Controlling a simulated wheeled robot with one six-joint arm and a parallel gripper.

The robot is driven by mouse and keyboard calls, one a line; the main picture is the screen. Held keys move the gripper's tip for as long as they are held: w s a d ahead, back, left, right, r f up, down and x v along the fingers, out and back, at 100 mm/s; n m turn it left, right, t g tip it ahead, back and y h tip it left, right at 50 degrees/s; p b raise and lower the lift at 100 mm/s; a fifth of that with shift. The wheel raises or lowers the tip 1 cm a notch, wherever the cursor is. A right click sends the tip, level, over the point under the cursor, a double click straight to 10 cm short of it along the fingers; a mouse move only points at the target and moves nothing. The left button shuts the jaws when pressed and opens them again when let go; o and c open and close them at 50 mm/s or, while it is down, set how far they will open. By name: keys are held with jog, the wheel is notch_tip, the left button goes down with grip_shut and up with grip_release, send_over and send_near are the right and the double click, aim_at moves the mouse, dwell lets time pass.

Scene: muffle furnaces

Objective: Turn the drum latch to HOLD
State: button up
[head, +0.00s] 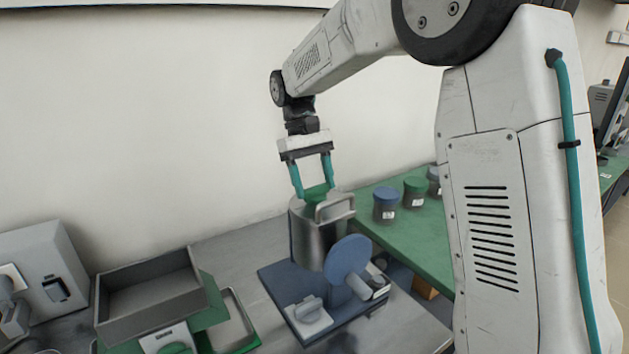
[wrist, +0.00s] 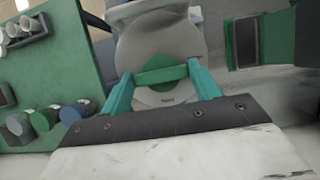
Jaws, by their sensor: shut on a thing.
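The metal drum (head: 318,243) stands upright on a blue base (head: 275,270), with a blue round disc (head: 347,258) at its front right. On its lid is the green drum latch (head: 317,194). In the wrist view, the latch (wrist: 160,76) is a green bar across a round green hub, lying about crosswise in the picture. My gripper (head: 313,188) points down at the lid, its two teal fingers shut on the bar's ends. The wrist view shows the same gripper (wrist: 160,80) around the bar. A small dark label (wrist: 167,100) is on the lid beside the hub; I cannot read it surely.
Several lidded jars, such as a green-lidded one (head: 414,191), stand on the green bench top (head: 400,240). A grey open box (head: 150,290) is at the left.

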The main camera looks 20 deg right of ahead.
dwell(0.4)
jog(key=o, duration=1)
jog(key=shift+w, duration=0.1)
jog(key=v, duration=0.7)
jog(key=shift+w+a+r, duration=0.1)
jog(key=shift+w+r, duration=0.1)
jog(key=shift+r, duration=0.1)
